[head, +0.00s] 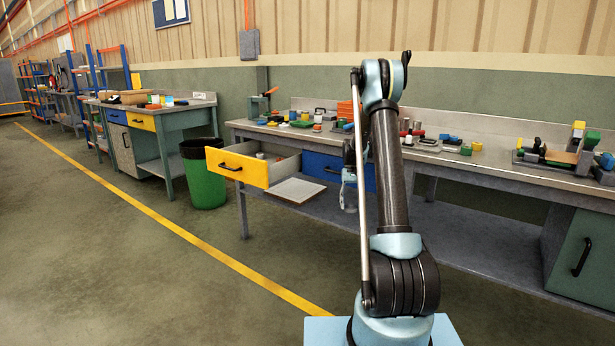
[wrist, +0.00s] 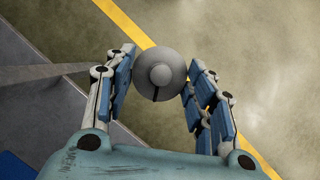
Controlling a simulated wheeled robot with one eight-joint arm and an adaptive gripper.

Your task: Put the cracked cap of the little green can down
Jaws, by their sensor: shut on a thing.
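In the wrist view my gripper (wrist: 162,62) is shut on a round grey cap (wrist: 160,76) with a raised knob in its middle. A dark line, like a crack, runs from the knob to the rim on the side near my palm. The floor shows below the cap. In the head view my gripper (head: 348,188) hangs in front of the workbench, partly behind my arm, and the cap is too small to make out clearly. Small green things stand on the bench, one of them (head: 466,150) right of my arm; I cannot tell which is the little green can.
The long workbench (head: 500,165) is crowded with tools and small parts. Its yellow drawer (head: 237,167) is pulled open, left of my gripper; the blue drawer (head: 322,168) is near my gripper. A green bin (head: 205,180) stands on the floor at left. The floor in front is clear.

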